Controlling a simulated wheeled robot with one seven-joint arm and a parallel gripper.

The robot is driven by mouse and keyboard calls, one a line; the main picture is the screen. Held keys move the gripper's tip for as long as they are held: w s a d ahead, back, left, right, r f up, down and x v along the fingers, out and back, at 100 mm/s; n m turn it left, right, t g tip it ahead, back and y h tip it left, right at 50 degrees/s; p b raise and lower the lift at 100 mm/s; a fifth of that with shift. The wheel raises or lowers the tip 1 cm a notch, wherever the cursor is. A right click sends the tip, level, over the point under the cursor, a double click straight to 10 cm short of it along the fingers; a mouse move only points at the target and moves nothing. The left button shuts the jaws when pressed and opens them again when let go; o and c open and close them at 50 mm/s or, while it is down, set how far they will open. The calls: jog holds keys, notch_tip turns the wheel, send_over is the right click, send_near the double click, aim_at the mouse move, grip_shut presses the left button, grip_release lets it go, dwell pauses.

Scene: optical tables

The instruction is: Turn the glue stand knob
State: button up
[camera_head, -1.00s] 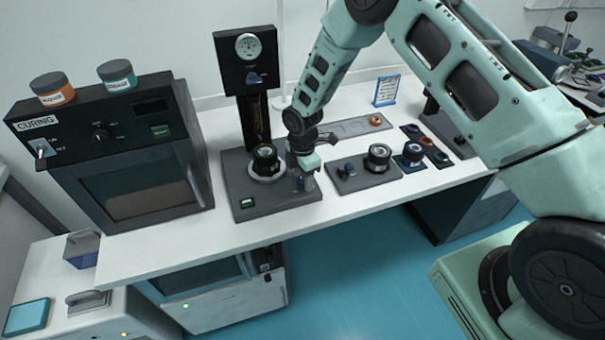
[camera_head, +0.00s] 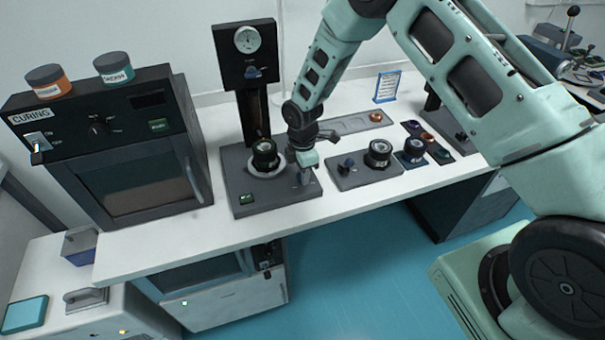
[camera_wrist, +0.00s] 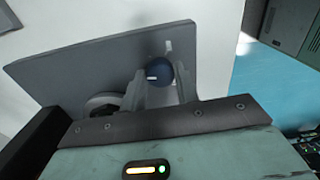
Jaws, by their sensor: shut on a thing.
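The glue stand (camera_head: 235,160) is a dark grey base with a black column and a round dial, at the centre left in the head view. A black-rimmed round part (camera_head: 265,152) sits over a pale ring on its base. My gripper (camera_head: 304,180) points down over the right part of this base. In the wrist view a blue round knob with a white mark (camera_wrist: 160,72) sits between the fingertips of my gripper (camera_wrist: 160,80), which is shut on it. In the head view my gripper hides the knob.
Right of the stand is a grey plate (camera_head: 345,183) with another dark knob (camera_head: 348,165) and a round lens part (camera_head: 378,152). A curing oven (camera_head: 120,170) with two jars on top stands left. A blue-framed sign (camera_head: 388,87) stands behind.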

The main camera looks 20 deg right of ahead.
jog(key=m+b, duration=0.2)
jog(key=m, duration=0.1)
jog(key=shift+f+m, duration=0.15)
jog(key=shift+m, duration=0.15)
jog(key=m+b, duration=0.2)
jog(key=m, duration=0.1)
jog(key=shift+m, duration=0.3)
jog(key=m+b, duration=0.3)
jog(key=m, duration=0.5)
jog(key=m+b, duration=0.1)
jog(key=m, duration=0.1)
jog(key=shift+a+r+m, duration=0.1)
jog(key=shift+r+m, duration=0.1)
jog(key=shift+m, duration=2.2)
jog(key=o, duration=1)
jog(key=shift+c, duration=0.2)
